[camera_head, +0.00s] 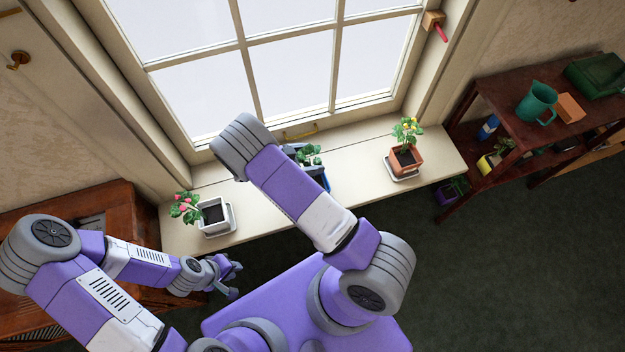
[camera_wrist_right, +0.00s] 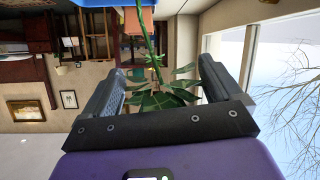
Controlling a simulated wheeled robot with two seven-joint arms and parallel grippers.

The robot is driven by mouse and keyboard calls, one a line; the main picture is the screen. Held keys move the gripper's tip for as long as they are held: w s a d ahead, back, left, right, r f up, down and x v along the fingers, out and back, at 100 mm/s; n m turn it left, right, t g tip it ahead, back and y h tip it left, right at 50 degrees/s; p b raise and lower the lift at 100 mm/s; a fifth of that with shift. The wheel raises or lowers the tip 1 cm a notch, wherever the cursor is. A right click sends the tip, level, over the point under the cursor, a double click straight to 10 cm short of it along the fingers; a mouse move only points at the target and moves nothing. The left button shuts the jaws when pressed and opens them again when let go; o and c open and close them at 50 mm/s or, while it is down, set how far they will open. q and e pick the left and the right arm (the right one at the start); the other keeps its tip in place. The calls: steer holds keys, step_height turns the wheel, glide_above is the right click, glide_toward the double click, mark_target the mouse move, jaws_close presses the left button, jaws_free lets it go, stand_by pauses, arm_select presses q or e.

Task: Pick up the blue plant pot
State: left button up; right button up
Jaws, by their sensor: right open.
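The blue plant pot (camera_head: 326,183) stands on the windowsill. It is mostly hidden behind my right arm in the head view; blue edges and green leaves (camera_head: 310,155) show beside the arm. In the right wrist view, which looks upside down, a strip of the blue pot (camera_wrist_right: 110,3) shows at the top edge. The plant's stem and leaves hang between the fingers of my right gripper (camera_wrist_right: 160,67). My left gripper (camera_head: 235,279) is open and empty, below the sill's front edge.
A white pot (camera_head: 216,216) with a pink-flowered plant stands left on the sill (camera_head: 357,190). A terracotta pot (camera_head: 405,162) with a yellow-flowered plant stands right. The window is behind. A dark shelf (camera_head: 508,105) with a green jug (camera_head: 537,103) is at right; a wooden cabinet (camera_head: 130,212) is at left.

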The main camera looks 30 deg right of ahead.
steer(key=shift+d, duration=0.2)
jaws_close()
stand_by(0.5)
